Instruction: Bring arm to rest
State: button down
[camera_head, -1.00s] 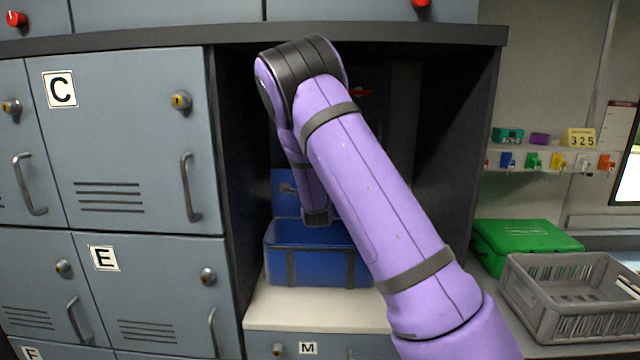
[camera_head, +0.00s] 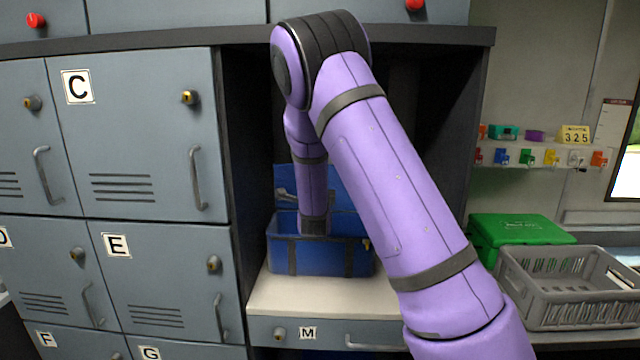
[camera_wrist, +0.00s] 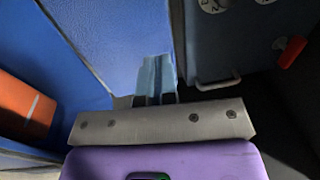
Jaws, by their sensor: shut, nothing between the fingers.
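My purple arm reaches from the lower right into the dark open bay, bends at a black joint near the bay's top, and its forearm points down at the open blue box (camera_head: 350,258). My gripper is hidden behind the box's front in the head view. In the wrist view my gripper (camera_wrist: 155,80) has its light blue fingers together, with nothing between them. Blue walls of the box fill the left of that view, with an orange item (camera_wrist: 25,105) at far left. I cannot tell whether the fingers touch the box.
The box stands on a pale counter (camera_head: 300,300) above drawer M. Grey lockers (camera_head: 140,140) line the left, and the bay's frame (camera_head: 465,140) borders the right. A green case (camera_head: 520,229) and a grey crate (camera_head: 560,310) sit right. A red knob (camera_wrist: 291,51) shows in the wrist view.

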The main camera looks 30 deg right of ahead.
jog(key=shift+r+v, duration=0.2)
jog(key=shift+v, duration=1.75)
jog(key=shift+r, duration=0.1)
jog(key=s+a+r+n+g+y, duration=0.2)
jog(key=s+a+r+n+y, duration=0.3)
jog(key=s+n, duration=0.25)
jog(key=s+a+r+n+g+y, duration=0.3)
jog(key=s+a+r+n+y, duration=0.25)
jog(key=s, duration=0.25)
jog(key=s+a+r+n+g, duration=0.1)
jog(key=s+n+g, duration=0.2)
jog(key=s, duration=0.9)
jog(key=s+a+n+g, duration=0.1)
jog(key=s+n+g, duration=0.1)
jog(key=s+n, duration=0.6)
jog(key=s, duration=0.5)
jog(key=shift+a+r+n+g, duration=0.3)
jog(key=shift+r+n+g, duration=0.05)
jog(key=shift+n+g, duration=0.05)
jog(key=shift+s, duration=0.15)
